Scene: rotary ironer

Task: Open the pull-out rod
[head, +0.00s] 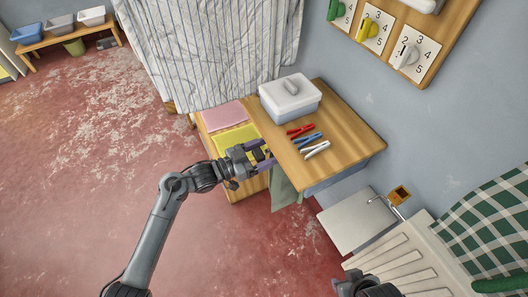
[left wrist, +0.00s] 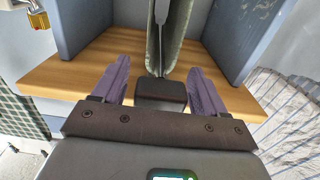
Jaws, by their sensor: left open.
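My left gripper (head: 267,153) is at the front edge of the wooden table, its purple fingers apart. In the left wrist view the same open gripper (left wrist: 160,68) points into a recess between blue-grey panels. A dark block (left wrist: 160,92) shows between the fingers; I cannot tell whether it is the rod's end. A thin grey rod (left wrist: 162,14) runs away from me, with grey-green cloth (left wrist: 175,48) hanging along it. The cloth also hangs below the table in the head view (head: 284,190). My right gripper (head: 366,286) is partly visible at the bottom edge; its fingers are unclear.
The wooden table (head: 352,139) carries a lidded box (head: 290,96) and red, blue and white clips (head: 308,138). Pink and yellow cloths (head: 224,116) lie on a lower surface to the left. A striped curtain (head: 215,50) hangs behind.

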